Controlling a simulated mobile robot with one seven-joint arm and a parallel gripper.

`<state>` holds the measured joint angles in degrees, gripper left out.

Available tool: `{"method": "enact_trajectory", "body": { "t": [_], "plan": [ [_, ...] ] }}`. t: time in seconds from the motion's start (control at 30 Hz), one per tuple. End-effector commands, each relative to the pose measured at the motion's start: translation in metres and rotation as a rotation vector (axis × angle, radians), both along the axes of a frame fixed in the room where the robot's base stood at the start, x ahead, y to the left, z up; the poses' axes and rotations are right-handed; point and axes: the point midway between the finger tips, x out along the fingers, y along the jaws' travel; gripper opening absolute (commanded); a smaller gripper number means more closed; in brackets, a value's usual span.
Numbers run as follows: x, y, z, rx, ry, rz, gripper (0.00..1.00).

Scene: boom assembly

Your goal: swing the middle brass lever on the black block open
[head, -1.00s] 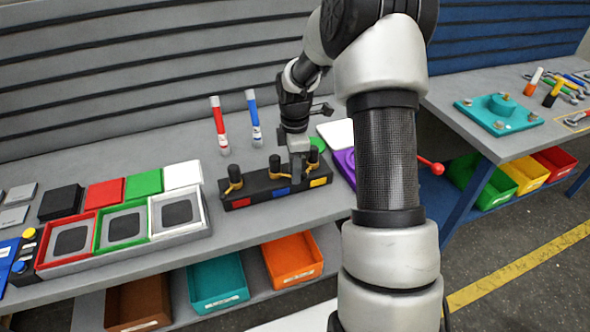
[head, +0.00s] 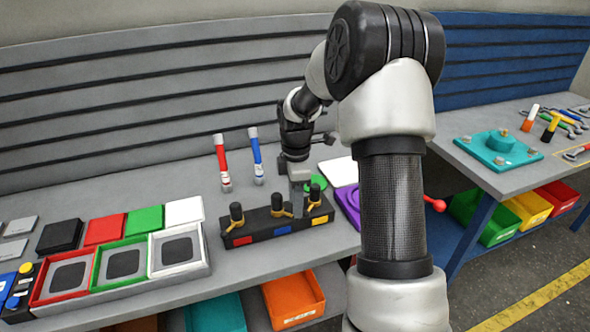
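The black block (head: 260,229) lies on the grey bench, with red, blue and yellow labels along its front. Three brass levers with black posts stand on it. The middle brass lever (head: 284,211) is above the blue label. The left lever (head: 234,225) and right lever (head: 314,202) flank it. My gripper (head: 297,188) points down at the block's back edge, between the middle and right posts in the picture. Its fingertips are small and partly hidden, so I cannot tell its opening or whether it touches a lever.
Red (head: 222,165) and blue (head: 256,160) marker-like tubes stand behind the block. A green disc (head: 316,182) and purple part (head: 348,205) lie to its right. A framed tray (head: 135,286) is at left. My arm hides the bench's right part.

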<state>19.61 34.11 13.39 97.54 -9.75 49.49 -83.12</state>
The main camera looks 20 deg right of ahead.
Motion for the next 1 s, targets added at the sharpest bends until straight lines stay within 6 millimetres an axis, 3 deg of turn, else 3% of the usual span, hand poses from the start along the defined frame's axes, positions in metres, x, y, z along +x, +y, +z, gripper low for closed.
{"method": "enact_trajectory", "body": {
  "t": [0.3,0.5,0.7,1.0],
  "plan": [
    [0.001,0.0,0.081,0.0,-0.005,0.0,0.39],
    [0.001,0.001,0.121,0.001,-0.003,0.003,0.39],
    [0.0,0.002,0.14,0.002,0.0,0.003,0.39],
    [0.0,0.002,0.144,0.002,0.0,0.003,0.39]
  ]
}}
